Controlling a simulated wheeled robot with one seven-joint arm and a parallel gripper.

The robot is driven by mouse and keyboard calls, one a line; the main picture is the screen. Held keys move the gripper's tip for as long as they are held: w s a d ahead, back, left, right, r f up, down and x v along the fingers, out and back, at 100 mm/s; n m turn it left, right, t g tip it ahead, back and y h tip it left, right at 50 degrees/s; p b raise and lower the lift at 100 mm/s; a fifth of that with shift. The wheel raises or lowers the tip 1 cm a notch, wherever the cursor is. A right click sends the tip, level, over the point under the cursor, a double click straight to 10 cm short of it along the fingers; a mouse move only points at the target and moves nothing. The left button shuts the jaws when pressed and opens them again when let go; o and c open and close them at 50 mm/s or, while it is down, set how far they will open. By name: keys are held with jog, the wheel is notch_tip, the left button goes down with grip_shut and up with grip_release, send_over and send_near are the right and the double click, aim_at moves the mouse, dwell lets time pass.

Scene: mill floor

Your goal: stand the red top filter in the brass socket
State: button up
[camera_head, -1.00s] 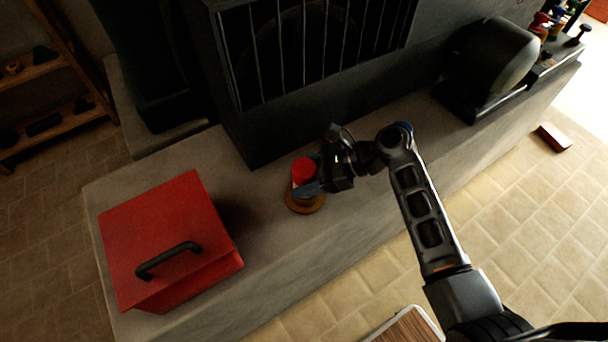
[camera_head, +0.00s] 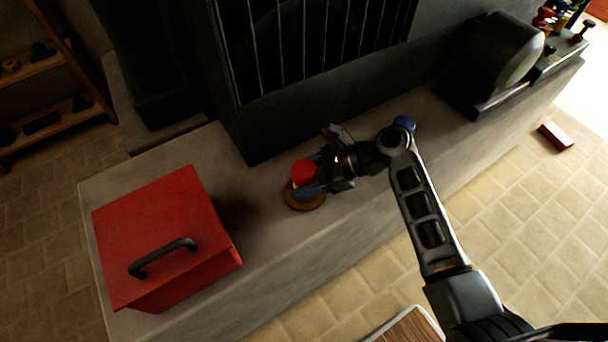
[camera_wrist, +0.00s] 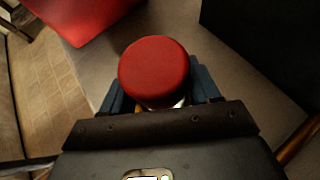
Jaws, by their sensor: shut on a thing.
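The red top filter (camera_head: 303,172) has a round red cap and stands upright at the brass socket (camera_head: 304,202), a round brass-brown base on the grey ledge. My gripper (camera_head: 306,186) reaches in from the right and is shut on the filter below its cap. In the wrist view the red cap (camera_wrist: 154,68) sits between my two blue fingers (camera_wrist: 157,92), with a pale band under it. The filter's lower end is hidden by my fingers, so I cannot tell whether it is seated in the socket.
A red box with a black handle (camera_head: 168,240) stands on the ledge (camera_head: 262,262) at the left. A dark barred housing (camera_head: 310,50) rises behind the socket. A dark rounded machine (camera_head: 492,60) is at the back right. The ledge between is clear.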

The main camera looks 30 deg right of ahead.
jog(key=shift+f, duration=0.4)
jog(key=shift+s+f, duration=0.15)
jog(key=shift+f, duration=0.25)
jog(key=o, duration=1.3)
jog(key=shift+f, duration=0.2)
jog(key=shift+d, duration=0.1)
jog(key=shift+r, duration=0.2)
jog(key=shift+r, duration=0.1)
jog(key=v, duration=0.7)
jog(key=shift+s+d, duration=0.2)
jog(key=shift+d, duration=0.05)
